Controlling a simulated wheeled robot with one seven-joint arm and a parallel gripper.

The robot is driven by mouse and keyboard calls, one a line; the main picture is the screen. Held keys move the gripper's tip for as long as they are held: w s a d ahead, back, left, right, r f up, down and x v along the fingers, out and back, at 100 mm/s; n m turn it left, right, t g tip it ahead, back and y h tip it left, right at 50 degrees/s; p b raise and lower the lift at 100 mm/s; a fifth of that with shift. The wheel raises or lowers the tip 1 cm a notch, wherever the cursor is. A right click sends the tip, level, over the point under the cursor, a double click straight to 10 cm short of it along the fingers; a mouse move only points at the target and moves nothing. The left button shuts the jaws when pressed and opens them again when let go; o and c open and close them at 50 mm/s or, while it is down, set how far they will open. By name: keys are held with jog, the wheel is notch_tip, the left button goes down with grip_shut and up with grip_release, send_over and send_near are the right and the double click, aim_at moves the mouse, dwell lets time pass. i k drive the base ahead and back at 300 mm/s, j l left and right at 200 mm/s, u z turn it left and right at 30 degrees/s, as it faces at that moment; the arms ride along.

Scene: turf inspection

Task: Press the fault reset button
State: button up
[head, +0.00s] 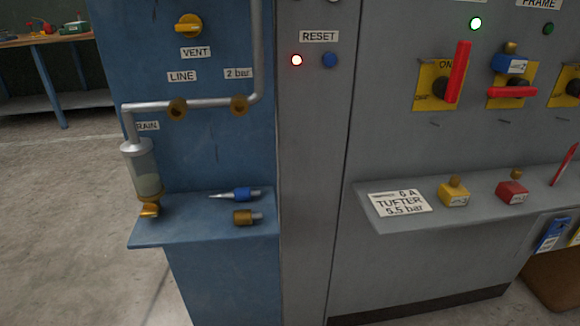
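A blue round button (330,60) sits on the grey column panel, under a white label reading RESET (319,36). A small lamp (297,60) with a red glow and bright centre is just left of the button. The button's face is unobstructed in the head view. My gripper is not in view.
A blue panel (225,140) at left carries a pipe, a yellow valve (188,25) and a protruding shelf (180,232) with fittings. At right, red-handled switches (459,72) stand above a grey shelf (400,222) holding padlocks and a card. Floor at left is clear.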

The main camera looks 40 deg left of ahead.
aim_at(329, 59)
jog(key=u, duration=1.5)
